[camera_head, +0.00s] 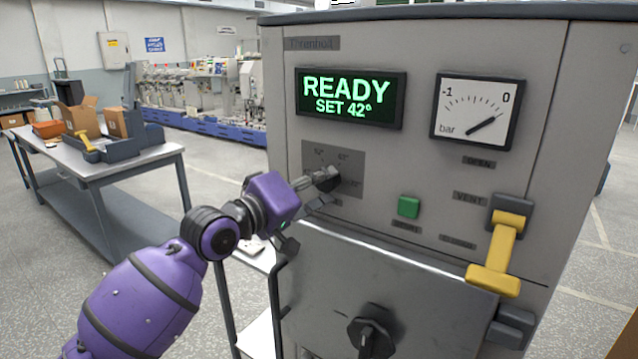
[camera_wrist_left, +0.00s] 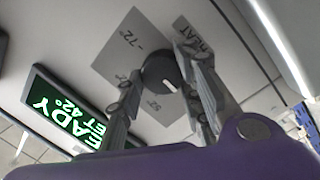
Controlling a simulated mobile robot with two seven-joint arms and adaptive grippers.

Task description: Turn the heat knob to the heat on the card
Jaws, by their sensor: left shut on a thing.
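The heat knob (camera_head: 328,179) is a dark round knob on a grey plate on the machine front. It also shows in the left wrist view (camera_wrist_left: 160,70), with a white mark and the labels 72° and 52° around it. My left gripper (camera_head: 316,182) is shut on the knob, one finger on each side in the left wrist view (camera_wrist_left: 163,84). The fingers hide some of the plate's labels. The display (camera_head: 350,98) reads READY, SET 42°. No readable card shows. My right gripper is not in view.
A pressure dial (camera_head: 477,111) has its needle near 0. A green button (camera_head: 409,207) and a yellow vent lever (camera_head: 503,243) are right of the knob. A black handle (camera_head: 370,338) is on the door below. A table (camera_head: 110,165) with boxes stands left.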

